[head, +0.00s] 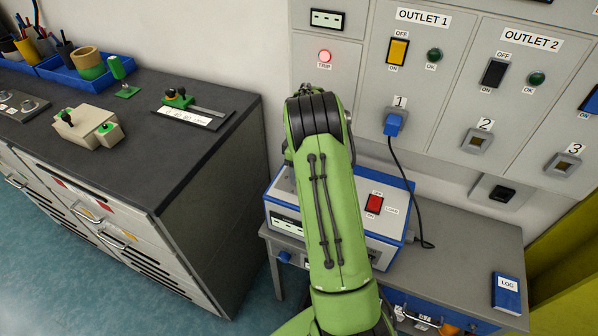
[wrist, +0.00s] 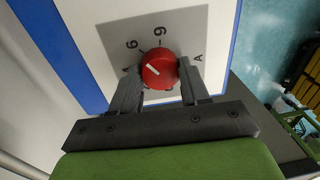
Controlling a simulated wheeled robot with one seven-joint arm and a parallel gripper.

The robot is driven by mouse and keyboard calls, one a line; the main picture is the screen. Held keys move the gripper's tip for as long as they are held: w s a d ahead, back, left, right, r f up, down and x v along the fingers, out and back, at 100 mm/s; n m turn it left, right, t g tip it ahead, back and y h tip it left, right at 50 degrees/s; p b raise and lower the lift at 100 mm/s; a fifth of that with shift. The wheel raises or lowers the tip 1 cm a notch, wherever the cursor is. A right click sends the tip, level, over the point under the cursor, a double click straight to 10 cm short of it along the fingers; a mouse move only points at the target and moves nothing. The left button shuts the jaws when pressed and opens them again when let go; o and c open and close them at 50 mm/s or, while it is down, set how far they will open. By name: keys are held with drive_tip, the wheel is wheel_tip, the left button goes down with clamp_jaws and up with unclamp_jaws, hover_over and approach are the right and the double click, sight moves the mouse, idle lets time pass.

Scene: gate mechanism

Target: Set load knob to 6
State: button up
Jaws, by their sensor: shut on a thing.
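The red load knob (wrist: 161,71) sits on a grey dial plate (wrist: 178,25) in the wrist view. Its white pointer line slants toward the upper left. A 6-like mark (wrist: 132,44), a 9-like mark (wrist: 160,31) and letters like "A" show around it; their exact reading is unclear. My gripper (wrist: 159,72) is shut on the knob, one finger on each side. In the head view my green arm reaches over the white and blue load box (head: 388,226), which has a red switch (head: 374,204); the knob and gripper are hidden there.
A black power cord (head: 407,190) runs from a blue plug (head: 394,123) in outlet 1 down beside the load box. A blue log book (head: 507,292) lies at the right of the grey bench (head: 470,245). A dark-topped cabinet (head: 150,135) stands at left.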

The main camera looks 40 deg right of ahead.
drive_tip(key=shift+n, duration=0.5)
drive_tip(key=o, duration=1.1)
drive_tip(key=shift+c, duration=0.2)
drive_tip(key=shift+r, duration=0.1)
wheel_tip(320, 180, up, 16)
drive_tip(key=p, duration=0.2)
drive_tip(key=shift+w+d+f+p, duration=0.2)
drive_tip(key=shift+w+d+p, duration=0.1)
drive_tip(key=shift+d+p, duration=0.1)
